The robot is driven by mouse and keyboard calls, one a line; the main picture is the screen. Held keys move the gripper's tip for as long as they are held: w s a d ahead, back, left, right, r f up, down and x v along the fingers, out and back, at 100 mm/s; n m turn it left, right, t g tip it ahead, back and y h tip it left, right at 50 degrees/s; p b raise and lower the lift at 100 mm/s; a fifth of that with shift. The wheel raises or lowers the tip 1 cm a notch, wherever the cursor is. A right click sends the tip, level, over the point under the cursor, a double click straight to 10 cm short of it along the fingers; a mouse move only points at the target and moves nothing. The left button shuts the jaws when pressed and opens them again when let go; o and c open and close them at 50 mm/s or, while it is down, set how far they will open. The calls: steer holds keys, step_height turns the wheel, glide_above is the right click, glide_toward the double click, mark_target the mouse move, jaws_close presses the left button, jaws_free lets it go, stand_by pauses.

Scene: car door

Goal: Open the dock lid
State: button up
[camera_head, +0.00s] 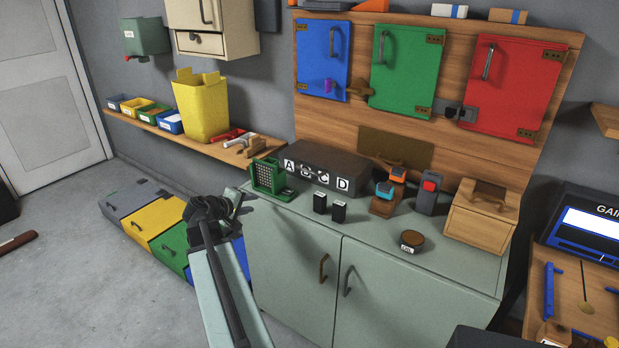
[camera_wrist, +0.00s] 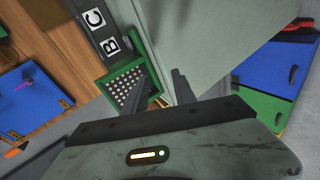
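A long dark box (camera_head: 325,163) with white letter labels along its front stands at the back of the grey-green cabinet top; I take it for the dock, and its top looks shut. It also shows in the wrist view (camera_wrist: 98,28), with labels B and C. A green frame with a perforated plate (camera_head: 266,178) stands at its left end, large in the wrist view (camera_wrist: 128,86). My gripper (camera_head: 238,203) is left of the cabinet's left edge, near the green frame. In the wrist view its dark fingers (camera_wrist: 168,82) are apart with nothing between them.
A round brown disc (camera_head: 412,241), orange-and-blue tools (camera_head: 389,191) and a wooden box (camera_head: 482,213) are further right. Coloured floor drawers (camera_head: 160,228) lie left of my arm.

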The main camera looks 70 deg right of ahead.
mark_target(311, 173)
steer(key=s+d+r+h, duration=0.1)
steer(key=s+d+r, duration=0.1)
steer(key=s+d, duration=0.2)
steer(key=s+d+r+g, duration=0.1)
steer(key=s+d, duration=0.3)
steer(key=s+d+r+g+h, duration=0.1)
steer(key=s+d+r, duration=0.1)
steer(key=s+d, duration=0.2)
steer(key=shift+s+r+n+h, duration=0.3)
steer(key=shift+s+r, duration=0.05)
steer(key=shift+s, duration=0.2)
steer(key=b+x, duration=0.2)
steer(key=x, duration=0.5)
steer(key=shift+d+f, duration=0.1)
steer(key=shift+d, duration=0.2)
steer(key=shift+c, duration=0.2)
jaws_close()
steer(key=shift+s+a, duration=0.1)
steer(key=shift+a, duration=0.05)
